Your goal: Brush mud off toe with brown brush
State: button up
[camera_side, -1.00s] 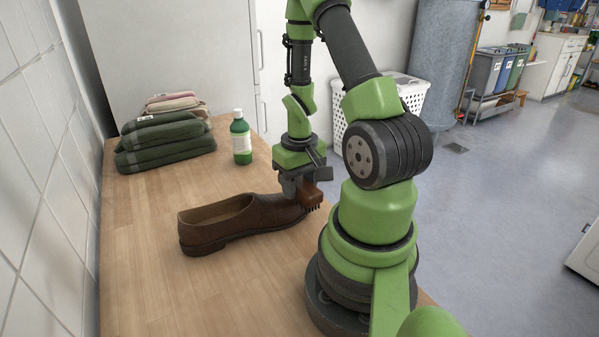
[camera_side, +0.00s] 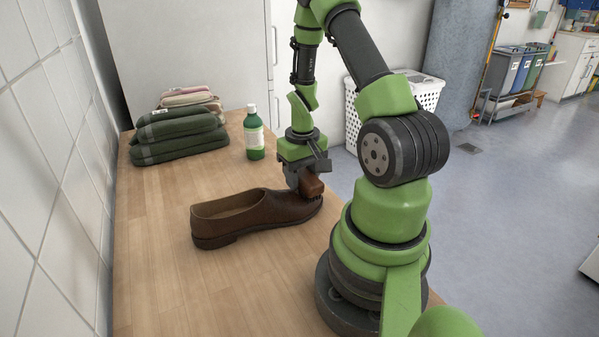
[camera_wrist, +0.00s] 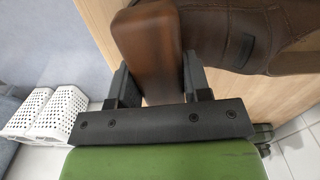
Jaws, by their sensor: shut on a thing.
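A brown leather shoe (camera_side: 255,217) lies on the wooden table with its toe to the right, beneath my gripper. It also shows at the top right of the wrist view (camera_wrist: 235,35). My gripper (camera_side: 307,180) is shut on the brown brush (camera_side: 311,186), which sits at the shoe's toe. In the wrist view the brush (camera_wrist: 146,52) is between the two dark fingers of my gripper (camera_wrist: 155,85). The brush's bristles and the toe surface under it are mostly hidden. I cannot make out any mud.
The wooden table (camera_side: 160,270) is clear in front of and left of the shoe. Folded green towels (camera_side: 178,137) and a green bottle with a white cap (camera_side: 253,135) stand at the back. White baskets (camera_side: 352,115) are on the floor beyond the table.

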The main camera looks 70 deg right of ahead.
aim_at(312, 182)
jog(key=s+a, duration=0.2)
jog(key=s, duration=0.1)
jog(key=shift+a, duration=0.4)
jog(key=shift+r, duration=4.15)
jog(key=w+a+r+n, duration=0.2)
jog(key=w+a+n, duration=0.2)
jog(key=w+a, duration=0.2)
jog(key=w+a+r+n, duration=0.2)
jog(key=w+a+n, duration=0.2)
jog(key=w+a, duration=0.3)
jog(key=a, duration=0.3)
jog(key=shift+a+r, duration=0.25)
jog(key=shift+a, duration=0.15)
